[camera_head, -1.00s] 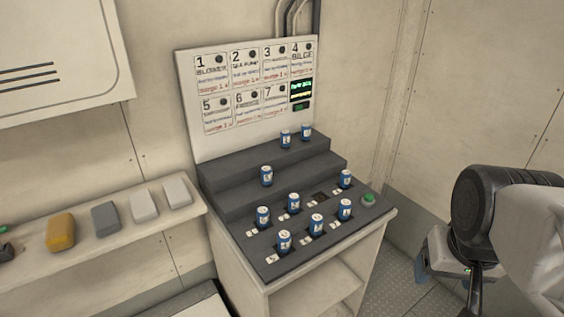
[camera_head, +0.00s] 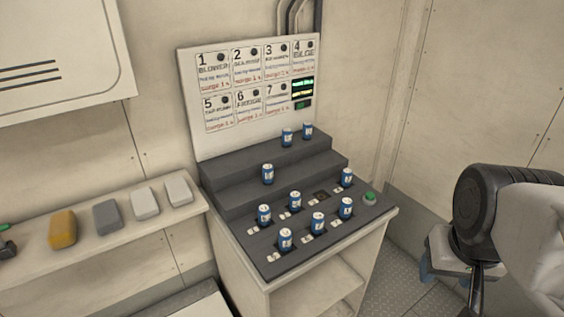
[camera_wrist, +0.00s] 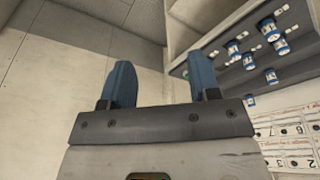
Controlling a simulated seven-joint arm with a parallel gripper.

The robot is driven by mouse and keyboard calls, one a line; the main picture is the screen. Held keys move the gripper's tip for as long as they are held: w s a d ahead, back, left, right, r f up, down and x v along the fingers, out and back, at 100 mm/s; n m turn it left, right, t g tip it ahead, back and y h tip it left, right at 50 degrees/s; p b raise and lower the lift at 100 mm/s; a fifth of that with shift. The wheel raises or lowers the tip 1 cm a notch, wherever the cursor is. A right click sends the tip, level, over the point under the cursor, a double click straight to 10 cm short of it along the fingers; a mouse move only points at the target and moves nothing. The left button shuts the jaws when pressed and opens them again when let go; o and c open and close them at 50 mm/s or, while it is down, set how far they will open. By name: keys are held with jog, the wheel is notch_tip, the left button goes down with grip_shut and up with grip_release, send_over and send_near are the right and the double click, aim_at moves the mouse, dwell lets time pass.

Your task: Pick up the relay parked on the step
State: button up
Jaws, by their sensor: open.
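The relays are small blue cans with white labels, on a dark stepped console. One relay (camera_head: 267,173) stands upright alone on the middle step (camera_head: 300,176). Two more relays (camera_head: 287,137) (camera_head: 308,131) stand side by side on the top step (camera_head: 245,162). Several others (camera_head: 318,222) stand in rows on the lower deck, where one dark square socket (camera_head: 321,195) is empty. My gripper (camera_wrist: 162,82) is open and empty, its blue fingers well apart. In the head view it is at the right, clear of the console. The wrist view shows several relays at its upper right, beyond the fingers.
A numbered panel (camera_head: 222,118) with a small green-lit display (camera_head: 303,88) stands behind the console. A green button (camera_head: 370,197) is at the deck's right corner. A shelf (camera_head: 110,232) at left holds a yellow block (camera_head: 62,229) and grey ones. Space between gripper and console looks free.

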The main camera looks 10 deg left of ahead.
dwell(0.3)
jog(key=w+a+m+g+y, duration=0.2)
jog(key=w+a+m+y, duration=0.2)
jog(key=w+a, duration=0.5)
jog(key=m+y, duration=1)
jog(key=m, duration=0.4)
send_near(268, 175)
jog(key=w+a+f, duration=0.1)
jog(key=w+a, duration=0.1)
jog(key=a, duration=0.1)
jog(key=shift+w+d+f+g, duration=0.1)
jog(key=shift+d+f+g, duration=0.1)
jog(key=shift+d+g, duration=0.1)
jog(key=shift+a, duration=0.15)
jog(key=shift+x, duration=1.2)
jog(key=shift+a, duration=0.1)
